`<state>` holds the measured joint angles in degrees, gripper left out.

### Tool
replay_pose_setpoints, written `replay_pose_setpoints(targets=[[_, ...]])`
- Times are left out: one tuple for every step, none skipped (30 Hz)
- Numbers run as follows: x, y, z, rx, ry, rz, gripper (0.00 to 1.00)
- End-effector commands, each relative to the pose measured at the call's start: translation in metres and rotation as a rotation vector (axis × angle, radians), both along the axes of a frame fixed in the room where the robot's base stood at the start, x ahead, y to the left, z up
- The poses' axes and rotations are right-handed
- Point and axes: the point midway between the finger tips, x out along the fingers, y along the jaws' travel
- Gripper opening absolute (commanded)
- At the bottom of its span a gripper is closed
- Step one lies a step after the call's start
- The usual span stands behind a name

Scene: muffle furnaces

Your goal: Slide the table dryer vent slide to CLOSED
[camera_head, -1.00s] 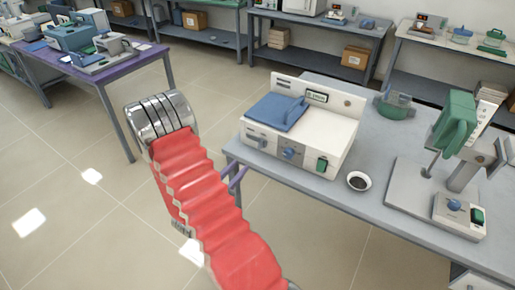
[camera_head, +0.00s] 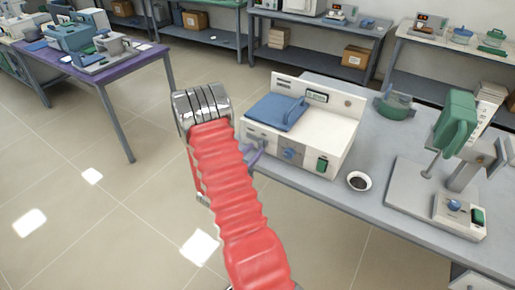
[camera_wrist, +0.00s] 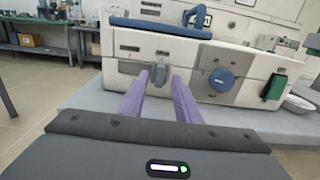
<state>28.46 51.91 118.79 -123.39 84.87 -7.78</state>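The table dryer (camera_head: 325,132) is a cream-white box with a blue lid (camera_head: 277,111), standing on the grey bench. In the wrist view its front panel (camera_wrist: 135,45) fills the upper middle. A small grey slide (camera_wrist: 160,73), which looks like the vent slide, sits on the panel left of a blue knob (camera_wrist: 222,80). My gripper (camera_wrist: 160,78) has two purple fingers, apart, pointing at the panel with the slide between their tips in the picture. I cannot tell whether they touch it. In the head view my gripper (camera_head: 254,155) is at the dryer's left front, partly hidden by my arm.
A green switch (camera_wrist: 273,88) is on the panel's right. A small bowl with dark contents (camera_head: 359,181) stands right of the dryer, and a green-headed stand device (camera_head: 455,125) beyond it. The bench's front edge (camera_head: 330,200) runs below the dryer. Open floor lies to the left.

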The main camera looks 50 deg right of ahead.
Motion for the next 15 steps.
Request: replay_pose_setpoints(targets=[[0.0,-0.008,0.0,0.0,-0.001,-0.003,0.3],[0.0,-0.011,0.0,0.001,-0.001,-0.002,0.3],[0.001,-0.016,0.0,0.001,-0.001,-0.002,0.3],[0.001,-0.019,0.0,0.0,-0.002,-0.002,0.3],[0.001,-0.021,0.0,0.0,-0.001,-0.002,0.3],[0.002,-0.024,0.0,0.0,-0.001,-0.001,0.3],[0.002,-0.025,0.0,0.0,-0.001,-0.001,0.3],[0.002,-0.026,0.0,0.0,0.0,0.0,0.3],[0.002,-0.027,0.0,0.0,0.0,0.0,0.3],[0.003,-0.028,0.0,0.0,0.0,0.001,0.3],[0.003,-0.028,0.0,0.0,0.0,0.001,0.3],[0.003,-0.028,0.0,0.0,0.0,0.001,0.3],[0.003,-0.028,0.0,0.0,0.0,0.001,0.3],[0.003,-0.028,0.0,0.0,0.0,0.001,0.3],[0.003,-0.028,0.0,0.0,0.0,0.001,0.3]])
